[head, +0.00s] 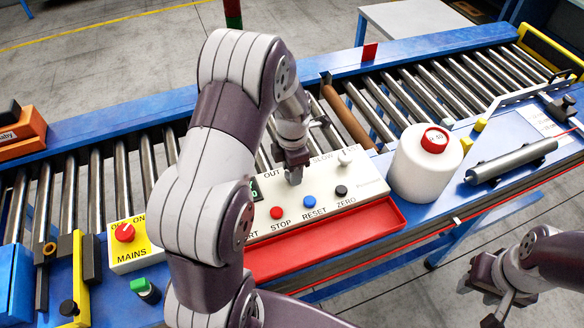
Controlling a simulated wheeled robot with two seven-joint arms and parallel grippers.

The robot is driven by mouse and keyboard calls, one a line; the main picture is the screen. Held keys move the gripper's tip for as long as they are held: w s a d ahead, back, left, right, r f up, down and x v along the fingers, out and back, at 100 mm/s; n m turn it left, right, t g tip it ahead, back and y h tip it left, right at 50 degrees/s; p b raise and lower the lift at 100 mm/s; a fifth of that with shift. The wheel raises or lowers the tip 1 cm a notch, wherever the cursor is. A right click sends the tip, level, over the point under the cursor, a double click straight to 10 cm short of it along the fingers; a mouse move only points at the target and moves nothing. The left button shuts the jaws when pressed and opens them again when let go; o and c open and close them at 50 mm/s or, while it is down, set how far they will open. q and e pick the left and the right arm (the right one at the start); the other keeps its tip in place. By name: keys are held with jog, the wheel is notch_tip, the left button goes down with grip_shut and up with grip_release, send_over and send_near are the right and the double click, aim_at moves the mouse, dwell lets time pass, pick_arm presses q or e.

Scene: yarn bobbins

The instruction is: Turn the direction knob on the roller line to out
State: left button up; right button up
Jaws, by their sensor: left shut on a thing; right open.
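The white control panel (352,195) stands on the blue roller line, with the word OUT printed near its back edge. My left gripper (294,177) points down onto the panel beside that word. Its fingers are shut on the direction knob, which they and the arm mostly hide, so I cannot tell which way the knob points. My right gripper (497,311) is open and empty at the lower right, away from the panel and partly cut off by the frame.
The panel has red STOP (277,212), blue RESET (309,201) and black ZERO (341,190) buttons and a pale speed knob (345,158). A red tray (345,232) lies in front. A white bobbin (425,170) stands right; a yellow MAINS box (133,251) is left.

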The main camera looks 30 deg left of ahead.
pick_arm(q)
jog(key=shift+w+r, duration=0.1)
dwell(0.3)
jog(key=o, duration=1)
jog(key=shift+o, duration=0.3)
notch_tip(320, 180, up, 8)
jog(key=b, duration=0.2)
jog(key=shift+f+b, duration=0.25)
jog(key=shift+b, duration=0.1)
notch_tip(320, 180, up, 5)
jog(key=p, duration=0.2)
jog(key=shift+r+p, duration=0.1)
jog(key=shift+p, duration=0.2)
